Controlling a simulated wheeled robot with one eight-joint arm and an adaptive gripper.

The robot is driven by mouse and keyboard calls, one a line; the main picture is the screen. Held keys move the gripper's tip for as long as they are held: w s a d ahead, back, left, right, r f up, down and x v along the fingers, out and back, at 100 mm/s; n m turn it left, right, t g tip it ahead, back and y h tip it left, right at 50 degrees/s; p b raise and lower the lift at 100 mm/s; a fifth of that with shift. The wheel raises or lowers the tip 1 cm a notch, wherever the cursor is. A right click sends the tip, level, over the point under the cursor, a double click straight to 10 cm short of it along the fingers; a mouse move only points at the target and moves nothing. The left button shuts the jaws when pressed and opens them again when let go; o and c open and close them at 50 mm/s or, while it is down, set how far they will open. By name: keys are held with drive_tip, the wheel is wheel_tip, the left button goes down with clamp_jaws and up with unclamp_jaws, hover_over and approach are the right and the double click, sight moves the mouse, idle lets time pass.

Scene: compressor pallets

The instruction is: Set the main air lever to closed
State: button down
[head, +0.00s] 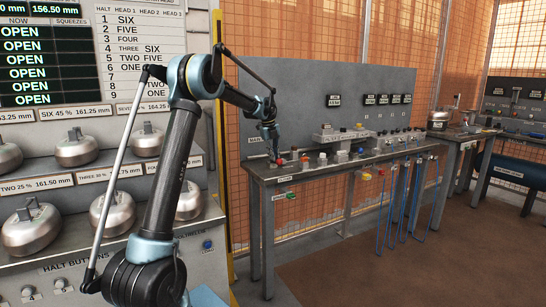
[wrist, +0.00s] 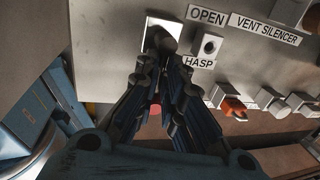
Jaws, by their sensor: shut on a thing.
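My gripper (wrist: 165,66) points at a grey panel in the wrist view, its two dark fingers close together. It is shut on a dark rounded piece (wrist: 163,38), which I take to be the main air lever, in front of a pale square plate (wrist: 151,27). An OPEN label (wrist: 207,15) is to the right of the plate. The fingers hide most of the lever, so its angle cannot be told. In the head view my gripper (head: 274,152) is low over the left end of the bench, and the lever cannot be made out there.
A hasp (wrist: 208,46) with a HASP label (wrist: 199,62) sits close right of my fingers. An orange-red fitting (wrist: 233,106) and pale fittings are farther right. The bench (head: 262,177) carries several small parts.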

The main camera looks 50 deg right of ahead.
drive_tip(key=c, duration=1.7)
unclamp_jaws()
drive_tip(key=shift+w, duration=0.35)
drive_tip(key=shift+s, duration=0.15)
wheel_tip(320, 180, up, 12)
drive_tip(key=a, duration=0.2)
drive_tip(key=shift+w+a+f, duration=0.15)
drive_tip(key=shift+w, duration=0.25)
